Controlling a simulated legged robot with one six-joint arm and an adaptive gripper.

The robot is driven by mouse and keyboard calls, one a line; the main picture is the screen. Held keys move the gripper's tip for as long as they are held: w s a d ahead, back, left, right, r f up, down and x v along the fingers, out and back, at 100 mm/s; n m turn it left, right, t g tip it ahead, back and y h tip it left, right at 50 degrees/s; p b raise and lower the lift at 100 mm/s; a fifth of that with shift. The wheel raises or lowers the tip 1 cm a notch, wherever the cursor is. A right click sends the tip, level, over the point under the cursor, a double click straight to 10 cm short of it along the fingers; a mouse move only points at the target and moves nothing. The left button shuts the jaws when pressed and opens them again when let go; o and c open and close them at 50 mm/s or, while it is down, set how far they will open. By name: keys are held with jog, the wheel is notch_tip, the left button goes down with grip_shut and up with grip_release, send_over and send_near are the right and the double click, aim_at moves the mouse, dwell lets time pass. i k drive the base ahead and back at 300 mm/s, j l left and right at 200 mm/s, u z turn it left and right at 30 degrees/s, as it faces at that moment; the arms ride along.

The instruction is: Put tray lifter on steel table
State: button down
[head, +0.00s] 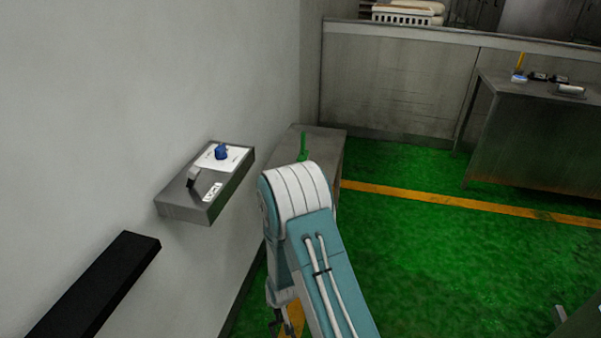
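A steel table (515,145) stands at the right, with several small items on its top. A lower grey metal bench or cabinet (328,138) stands against the left wall, partly hidden behind my arm. A small green upright object (302,148) shows at its top, just beyond my arm; I cannot tell whether it is the tray lifter. My arm reaches forward from the bottom and bends down. Part of my gripper (278,322) shows low beside the arm, mostly hidden; I cannot see whether it is open or holds anything.
A wall control box (205,185) with a blue knob (221,152) juts out left of my arm. A black bar (95,288) sticks out at lower left. The green floor (440,260) with a yellow line is clear to the right. A metal partition (400,85) closes off the back.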

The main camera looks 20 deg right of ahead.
aim_at(312, 139)
jog(key=i+l+z, duration=0.65)
jog(key=i+l, duration=0.35)
